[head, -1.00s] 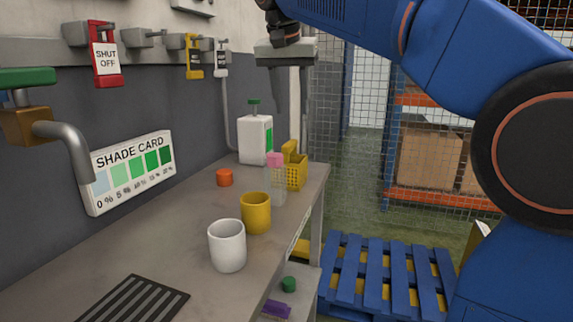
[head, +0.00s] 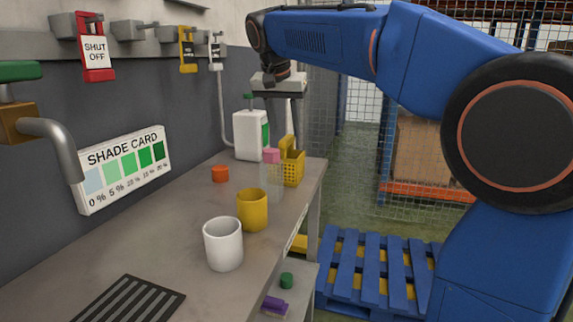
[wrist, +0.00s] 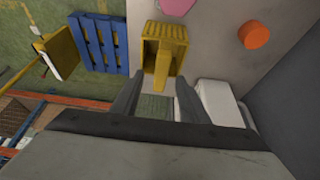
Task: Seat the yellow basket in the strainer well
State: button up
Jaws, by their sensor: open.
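The yellow basket (head: 293,171) stands upright on the far right end of the bench, its raised handle (head: 288,144) facing up. In the wrist view the basket (wrist: 173,33) is at top centre, with its handle pointing towards my gripper. My gripper (head: 277,128) is open and empty above the far end of the bench, pointing down. In the wrist view the handle lies near the space between the fingertips of my gripper (wrist: 158,77); I cannot tell whether they are level with it. I cannot make out a strainer well.
A clear bottle with a pink cap (head: 271,173) stands close by the basket's left. A white jug (head: 250,135) is behind. An orange cap (head: 220,173), a yellow mug (head: 252,210), a white mug (head: 223,244) and a dark slotted grate (head: 128,303) are on the bench.

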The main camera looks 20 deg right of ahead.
aim_at(286, 138)
jog(key=shift+x, duration=3)
jog(key=shift+a, duration=0.1)
grip_shut()
